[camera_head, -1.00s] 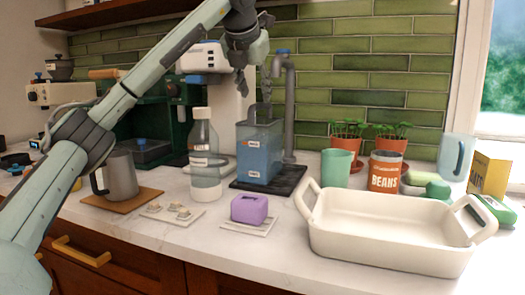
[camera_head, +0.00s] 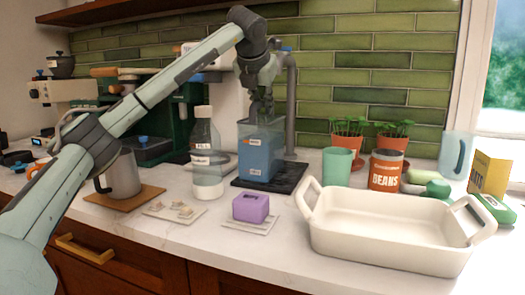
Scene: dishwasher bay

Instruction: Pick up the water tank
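The water tank (camera_head: 260,157) is a clear blue box with pale labels, standing upright on a black tray (camera_head: 290,180) on the counter. A grey tap pipe rises just behind it. My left gripper (camera_head: 262,113) points down at the tank's top, with its fingers close to or within the upper rim. The fingers partly overlap the tank's handle area, and I cannot tell whether they touch it or how far apart they are. My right gripper is not in view.
A clear bottle (camera_head: 207,160) stands just left of the tank. A purple block (camera_head: 250,207) lies in front. A green cup (camera_head: 337,167), a beans can (camera_head: 386,171) and a large white baking dish (camera_head: 390,255) are to the right. A metal pitcher (camera_head: 123,174) stands left.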

